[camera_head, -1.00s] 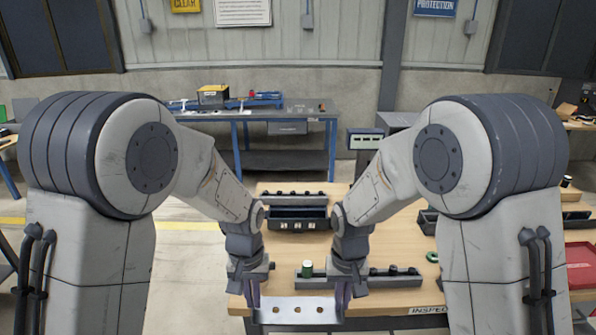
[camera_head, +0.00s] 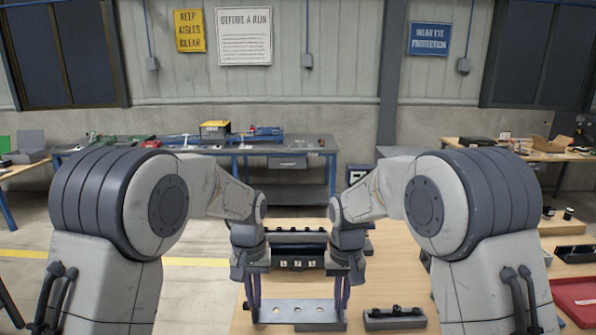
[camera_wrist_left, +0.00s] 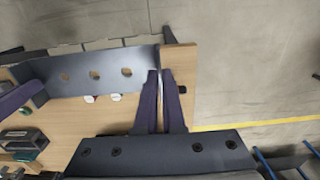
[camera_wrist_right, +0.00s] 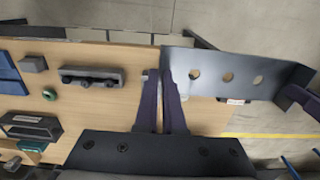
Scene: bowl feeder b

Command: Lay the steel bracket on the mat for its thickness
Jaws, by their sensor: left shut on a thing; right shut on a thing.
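The steel bracket (camera_head: 285,313) is a pale grey strip with a row of three holes, held level between my two grippers at the bottom of the head view. My left gripper (camera_head: 255,312) is shut on its left end, and my right gripper (camera_head: 341,312) is shut on its right end. The bracket also shows in the left wrist view (camera_wrist_left: 95,68) and the right wrist view (camera_wrist_right: 210,85). It appears raised over the near part of the wooden bench (camera_head: 378,270). I cannot make out the mat.
A black bin (camera_head: 300,250) with white labels stands on the bench behind the bracket. A dark holder bar (camera_head: 395,318) lies to its right. A red tray (camera_head: 578,298) is at far right. A green ring (camera_wrist_right: 49,94) lies on the bench in the right wrist view.

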